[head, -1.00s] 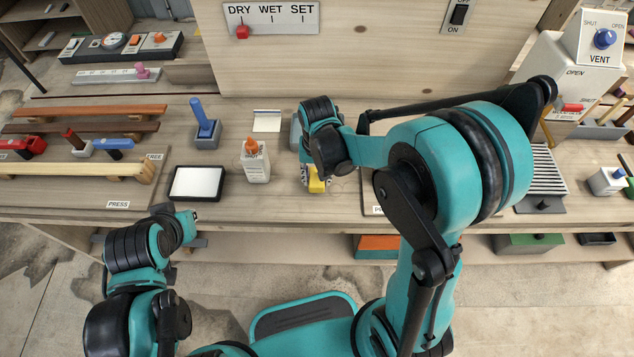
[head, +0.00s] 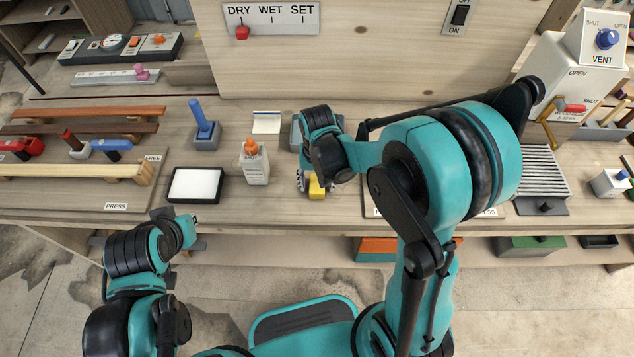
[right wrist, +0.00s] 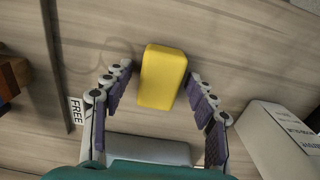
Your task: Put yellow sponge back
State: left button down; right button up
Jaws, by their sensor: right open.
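The yellow sponge (head: 317,187) is near the front edge of the wooden bench, partly hidden by my right gripper in the head view. In the right wrist view, the sponge (right wrist: 163,76) appears to lie on the bench between my right fingertips. My right gripper (right wrist: 161,72) is open, with its fingers on either side of the sponge and visible gaps beside it. A grey tray (head: 297,133) stands just behind this gripper, partly hidden by it. My left gripper (head: 187,228) is low in front of the bench edge; its jaws are unclear.
A white bottle with an orange tip (head: 255,165), a white pad in a black frame (head: 195,184) and a blue-handled tool (head: 204,128) stand left of my right gripper. A slatted grey block (head: 541,175) is at right. Bare bench lies between bottle and gripper.

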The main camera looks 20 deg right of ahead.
aim_at(317, 183)
notch_tip(317, 183, up, 11)
jog(key=p, duration=0.4)
jog(key=s+d+r+n+t, duration=0.3)
jog(key=s+r+t, duration=0.4)
jog(key=s, duration=0.3)
jog(key=shift+s+d+r, duration=0.15)
jog(key=shift+d+r, duration=0.25)
jog(key=shift+d, duration=0.45)
notch_tip(317, 183, down, 2)
jog(key=shift+f+b, duration=0.1)
jog(key=shift+b, duration=0.95)
